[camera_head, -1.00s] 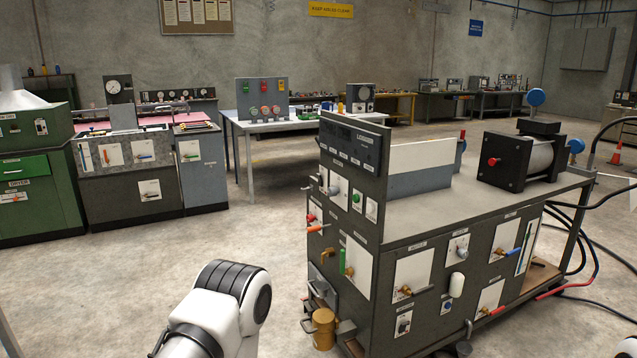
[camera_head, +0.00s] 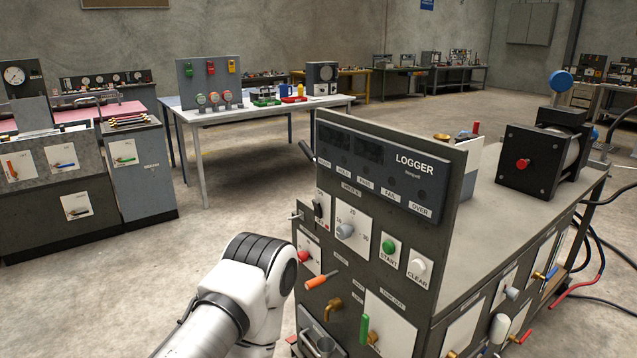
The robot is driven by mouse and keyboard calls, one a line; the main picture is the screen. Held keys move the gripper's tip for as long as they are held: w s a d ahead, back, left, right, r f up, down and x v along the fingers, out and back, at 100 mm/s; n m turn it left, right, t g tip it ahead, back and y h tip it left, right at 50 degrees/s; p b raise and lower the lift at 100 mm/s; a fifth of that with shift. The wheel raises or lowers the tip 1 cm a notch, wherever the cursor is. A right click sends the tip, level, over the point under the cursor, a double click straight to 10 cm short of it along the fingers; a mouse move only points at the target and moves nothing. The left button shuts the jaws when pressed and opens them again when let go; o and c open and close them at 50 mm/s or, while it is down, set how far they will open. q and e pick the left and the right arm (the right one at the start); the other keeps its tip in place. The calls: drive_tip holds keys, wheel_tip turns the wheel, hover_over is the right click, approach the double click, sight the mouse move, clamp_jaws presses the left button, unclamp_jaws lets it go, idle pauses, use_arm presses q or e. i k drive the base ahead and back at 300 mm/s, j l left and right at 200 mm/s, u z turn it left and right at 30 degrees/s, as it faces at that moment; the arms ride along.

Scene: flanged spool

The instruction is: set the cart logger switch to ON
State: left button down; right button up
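The cart (camera_head: 475,225) stands at the right, its dark panel facing me at an angle. At the top of the panel is the logger display (camera_head: 375,165), labelled LOGGER; its two windows look dark. Below it, at the panel's left edge, is a small black switch (camera_head: 317,209) on a white plate. It is seen side-on, and I cannot read its marking or position. A white arm link (camera_head: 255,285) of mine is left of the panel, apart from the switch in the picture. Neither gripper shows.
Near the switch are a grey dial knob (camera_head: 345,231), a green START button (camera_head: 389,247), a white CLEAR button (camera_head: 418,267), a red knob (camera_head: 303,256) and an orange-handled lever (camera_head: 322,280) that sticks out. The floor left of the cart is clear.

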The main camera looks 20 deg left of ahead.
sight(317, 212)
drive_tip(key=i+j, duration=0.15)
drive_tip(key=j, duration=0.15)
drive_tip(key=i+j+z, duration=0.15)
drive_tip(key=j, duration=0.15)
drive_tip(key=i+j, duration=0.15)
drive_tip(key=j, duration=0.2)
drive_tip(key=i+j+z, duration=0.15)
drive_tip(key=j, duration=0.15)
